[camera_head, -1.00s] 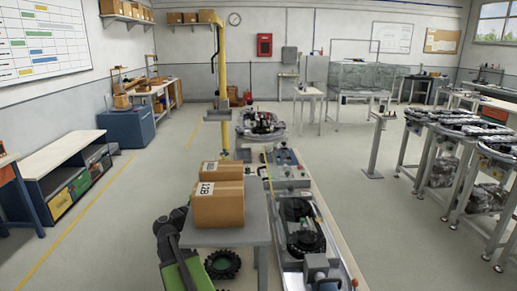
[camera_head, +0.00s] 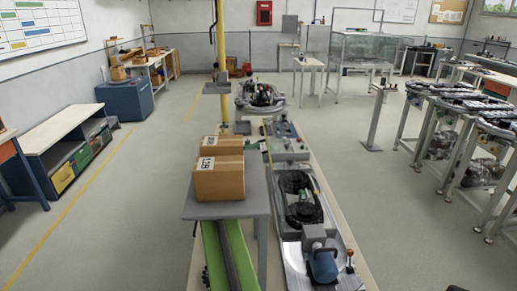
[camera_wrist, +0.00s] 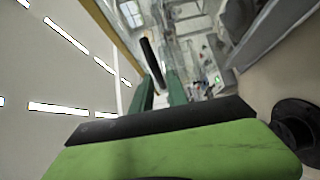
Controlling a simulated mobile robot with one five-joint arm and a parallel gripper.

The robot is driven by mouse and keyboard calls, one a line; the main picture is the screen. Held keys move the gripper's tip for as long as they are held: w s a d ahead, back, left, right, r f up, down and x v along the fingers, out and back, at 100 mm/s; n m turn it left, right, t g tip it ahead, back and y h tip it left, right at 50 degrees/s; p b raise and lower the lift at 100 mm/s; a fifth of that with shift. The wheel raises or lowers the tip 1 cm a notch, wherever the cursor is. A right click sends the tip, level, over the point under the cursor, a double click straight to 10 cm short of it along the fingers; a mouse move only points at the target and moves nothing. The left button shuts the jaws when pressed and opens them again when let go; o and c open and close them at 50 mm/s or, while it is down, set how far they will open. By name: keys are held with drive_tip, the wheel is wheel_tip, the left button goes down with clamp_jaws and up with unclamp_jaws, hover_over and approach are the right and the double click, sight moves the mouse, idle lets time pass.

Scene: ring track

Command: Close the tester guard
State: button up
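A clear-walled enclosure (camera_head: 366,78) stands at the back on a thin frame, with a raised panel outline above it. I cannot tell for sure whether this is the tester or which part is its guard. My gripper (camera_wrist: 160,92) shows in the wrist view as dark green finger-like parts beyond a black bar and my green arm. Whether they are apart or shut is unclear, and nothing held can be made out.
Two cartons (camera_head: 219,178) sit on a small grey table (camera_head: 240,208) close ahead. A long bench (camera_head: 344,262) with fixtures and a blue motor unit (camera_head: 323,264) runs along its right. Ring-track stands (camera_head: 465,121) are at right. The left floor (camera_head: 140,205) is clear.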

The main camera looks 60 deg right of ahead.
drive_tip(key=shift+s+d, duration=0.2)
drive_tip(key=shift+d, duration=1.2)
clamp_jaws()
drive_tip(key=shift+s, duration=0.1)
